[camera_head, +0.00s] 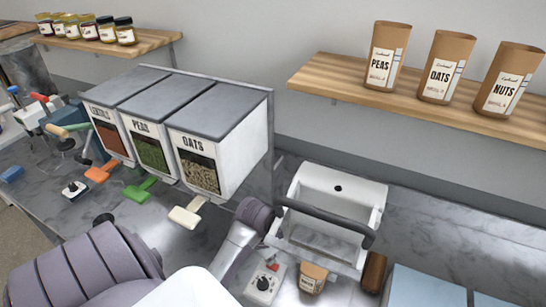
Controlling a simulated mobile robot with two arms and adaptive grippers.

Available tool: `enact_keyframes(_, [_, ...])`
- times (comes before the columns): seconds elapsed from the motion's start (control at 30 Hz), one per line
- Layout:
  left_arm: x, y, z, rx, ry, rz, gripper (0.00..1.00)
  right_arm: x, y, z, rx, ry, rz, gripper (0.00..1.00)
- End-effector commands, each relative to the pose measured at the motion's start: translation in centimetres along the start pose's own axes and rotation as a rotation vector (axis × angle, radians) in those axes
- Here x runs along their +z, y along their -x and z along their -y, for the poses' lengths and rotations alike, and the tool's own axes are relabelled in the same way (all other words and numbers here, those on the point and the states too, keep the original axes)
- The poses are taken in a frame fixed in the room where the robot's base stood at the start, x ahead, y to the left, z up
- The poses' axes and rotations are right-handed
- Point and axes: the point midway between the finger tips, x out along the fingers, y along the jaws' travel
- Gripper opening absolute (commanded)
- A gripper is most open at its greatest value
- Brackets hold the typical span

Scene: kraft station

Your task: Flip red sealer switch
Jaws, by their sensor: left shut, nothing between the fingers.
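A white box sealer (357,190) with a dark curved handle bar (325,219) stands on the counter right of centre. In front of it is a small white control box (263,284) with a round knob. A small red switch (272,266) shows at the box's back edge. My left arm comes in from the lower left, and its purple wrist is beside the left end of the handle bar. My left gripper (264,241) is shut and empty, just behind the control box and mostly hidden by my wrist. I cannot tell whether it touches anything. My right gripper is not in view.
A small kraft bag (312,278) and a brown cylinder (374,272) stand close right of the control box. Dispensers (222,155) with coloured levers stand to the left. A wooden shelf (330,85) with kraft bags hangs above.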

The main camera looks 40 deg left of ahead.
Motion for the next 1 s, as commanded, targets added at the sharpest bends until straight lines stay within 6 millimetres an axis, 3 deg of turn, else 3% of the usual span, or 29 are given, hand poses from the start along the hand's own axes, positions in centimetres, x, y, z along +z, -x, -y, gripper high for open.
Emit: enact_keyframes(1.0, [0.2,-1.6,0.0,0.0,0.0,0.0,0.0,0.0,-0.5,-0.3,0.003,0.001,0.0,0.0])
